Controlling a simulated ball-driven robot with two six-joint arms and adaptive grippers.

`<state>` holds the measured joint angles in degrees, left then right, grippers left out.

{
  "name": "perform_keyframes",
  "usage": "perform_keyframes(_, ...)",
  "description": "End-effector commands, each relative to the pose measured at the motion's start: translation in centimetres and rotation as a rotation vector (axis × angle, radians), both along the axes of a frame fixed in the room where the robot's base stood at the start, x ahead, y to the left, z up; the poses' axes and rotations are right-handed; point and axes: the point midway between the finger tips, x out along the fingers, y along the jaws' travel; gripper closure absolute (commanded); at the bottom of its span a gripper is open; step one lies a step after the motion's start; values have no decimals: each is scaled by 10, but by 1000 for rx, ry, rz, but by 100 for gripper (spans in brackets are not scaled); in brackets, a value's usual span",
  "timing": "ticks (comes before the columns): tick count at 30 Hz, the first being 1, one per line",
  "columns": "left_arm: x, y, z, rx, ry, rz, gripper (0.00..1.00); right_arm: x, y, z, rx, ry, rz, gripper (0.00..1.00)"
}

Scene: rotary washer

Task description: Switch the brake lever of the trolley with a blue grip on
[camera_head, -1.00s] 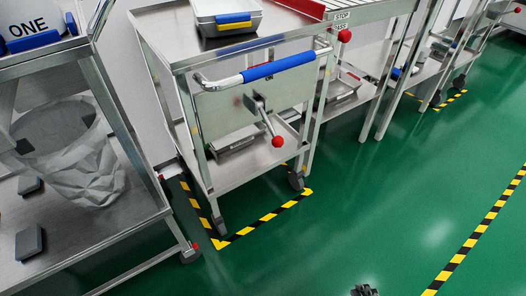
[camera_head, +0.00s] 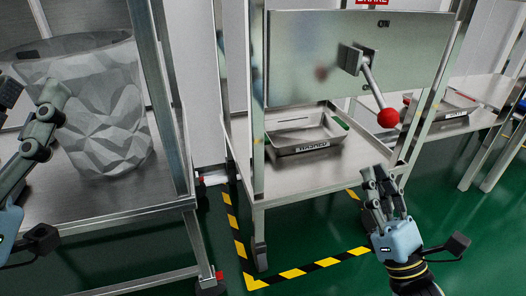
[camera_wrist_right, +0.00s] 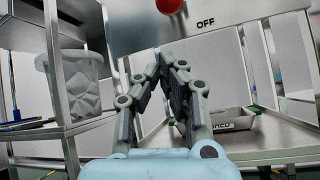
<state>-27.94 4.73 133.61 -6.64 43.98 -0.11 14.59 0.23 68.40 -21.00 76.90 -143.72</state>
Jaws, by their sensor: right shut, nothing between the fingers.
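The brake lever (camera_head: 372,82) sits on a steel plate (camera_head: 300,60) of the trolley, under a red BRAKE sign. It slants down and right to a red ball knob (camera_head: 388,118). ON is printed at the plate's upper right. The knob (camera_wrist_right: 170,5) shows at the top of the right wrist view, left of the OFF mark (camera_wrist_right: 205,22). My right gripper (camera_head: 378,172) is shut and empty, below the knob and apart from it; its fingertips (camera_wrist_right: 165,62) show in the wrist view. My left gripper (camera_head: 35,100) is cut off at the left edge. The blue grip is out of view.
A tray marked WASHED (camera_head: 305,145) stands on the trolley's lower shelf (camera_head: 290,185). A rack with a grey faceted bin (camera_head: 105,115) is at the left. Yellow-black tape (camera_head: 305,270) marks the green floor. Another shelf with a tray (camera_head: 450,108) is at the right.

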Motion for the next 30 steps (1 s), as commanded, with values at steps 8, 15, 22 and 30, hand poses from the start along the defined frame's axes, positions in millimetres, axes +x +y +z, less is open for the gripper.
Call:
perform_keyframes(8, -1, 0, -41, 0, 60, 0, 52, 11, 1, -27, 5, 0, 0, 100)
perform_keyframes(15, -2, 0, -39, 0, 59, 0, 52, 12, 1, -24, 5, -3, 0, 100)
perform_keyframes(22, -2, 0, -38, 0, 50, -1, 52, 17, 4, -19, 5, -4, 0, 100)
perform_keyframes(30, -5, -3, -20, 2, -38, -13, 52, 49, 21, 14, 7, -6, -1, 100)
